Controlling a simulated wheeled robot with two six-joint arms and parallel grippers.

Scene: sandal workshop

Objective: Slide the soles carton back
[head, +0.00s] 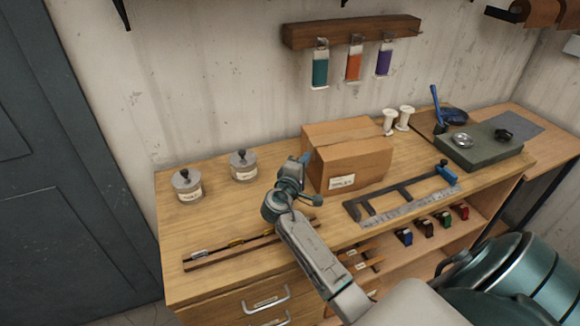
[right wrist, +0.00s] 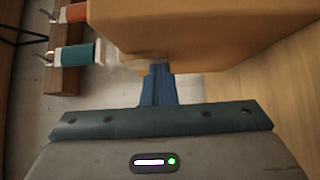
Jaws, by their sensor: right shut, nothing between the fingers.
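The soles carton (head: 348,158) is a closed brown cardboard box with a white label on its front, standing upright on the wooden workbench. It also fills the top of the right wrist view (right wrist: 205,30). My right gripper (head: 304,160) is at the carton's left front side, with its blue fingers shut and empty. In the right wrist view the fingertips (right wrist: 160,70) are right at the carton's lower edge; I cannot tell for certain if they touch it. My left gripper is not in view.
Two lidded jars (head: 243,165) stand at left. White thread spools (head: 390,122) stand behind the carton's right side. A metal ruler and dark frame (head: 405,195) lie at front right, with a dark green slab (head: 478,147) beyond. A tool rail (head: 235,250) lies along the front left.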

